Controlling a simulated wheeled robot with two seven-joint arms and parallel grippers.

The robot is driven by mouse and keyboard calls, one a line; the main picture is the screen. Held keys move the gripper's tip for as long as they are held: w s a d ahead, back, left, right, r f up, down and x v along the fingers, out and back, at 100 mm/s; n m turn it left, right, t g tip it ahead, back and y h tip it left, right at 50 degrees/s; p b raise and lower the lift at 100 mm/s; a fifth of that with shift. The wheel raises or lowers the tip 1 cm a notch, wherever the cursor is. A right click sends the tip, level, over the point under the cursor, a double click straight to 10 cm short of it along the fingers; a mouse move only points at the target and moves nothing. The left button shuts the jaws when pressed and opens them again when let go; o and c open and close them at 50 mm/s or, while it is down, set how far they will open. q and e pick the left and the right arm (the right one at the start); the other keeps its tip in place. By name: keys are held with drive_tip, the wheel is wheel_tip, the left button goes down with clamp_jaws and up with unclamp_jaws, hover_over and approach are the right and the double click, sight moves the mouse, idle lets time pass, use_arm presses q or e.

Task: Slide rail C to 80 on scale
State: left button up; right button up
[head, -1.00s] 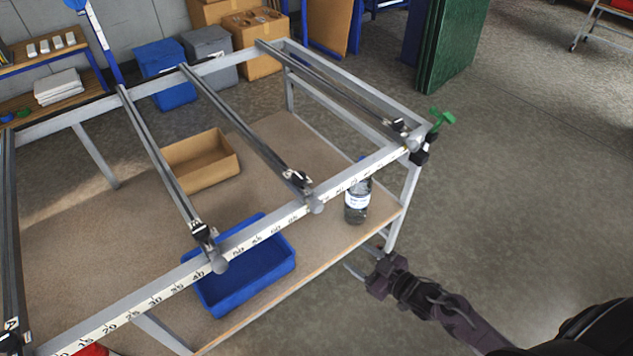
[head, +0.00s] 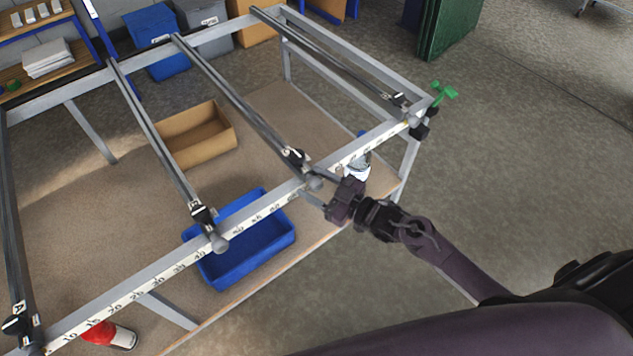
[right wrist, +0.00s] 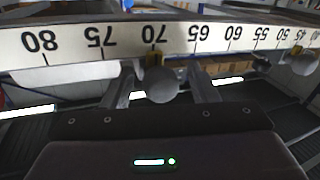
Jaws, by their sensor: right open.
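Rail C (head: 245,112) is the third grey rail from the left, crossing the metal frame. In the right wrist view the knob (right wrist: 163,83) is just below the 70 mark of the white scale (right wrist: 180,38), and the 80 mark is further left there. My right gripper (head: 318,194) is at the knob, coming from the front. Its fingers are open, one on each side of the knob; contact cannot be told. My left gripper is out of view.
Rail B (head: 160,150) is to the left, and rail D (head: 335,60) to the right near a green-handled clamp (head: 443,92). Below are a blue bin (head: 268,254), a cardboard box (head: 200,150) and a bottle (head: 358,172) partly hidden behind the bar. A red-and-white can (head: 110,335) lies lower left.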

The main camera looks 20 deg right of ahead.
clamp_jaws()
drive_tip(key=w+d+b, duration=0.3)
drive_tip(key=d, duration=0.6)
drive_tip(key=shift+w+d, duration=0.15)
drive_tip(key=shift+d, duration=0.1)
drive_tip(key=shift+f, duration=0.1)
unclamp_jaws()
drive_tip(key=b+v, duration=0.1)
drive_tip(key=v, duration=0.6)
drive_tip(key=shift+s+d+b, duration=0.25)
drive_tip(key=shift+s+b, duration=0.05)
drive_tip(key=shift+s, duration=0.05)
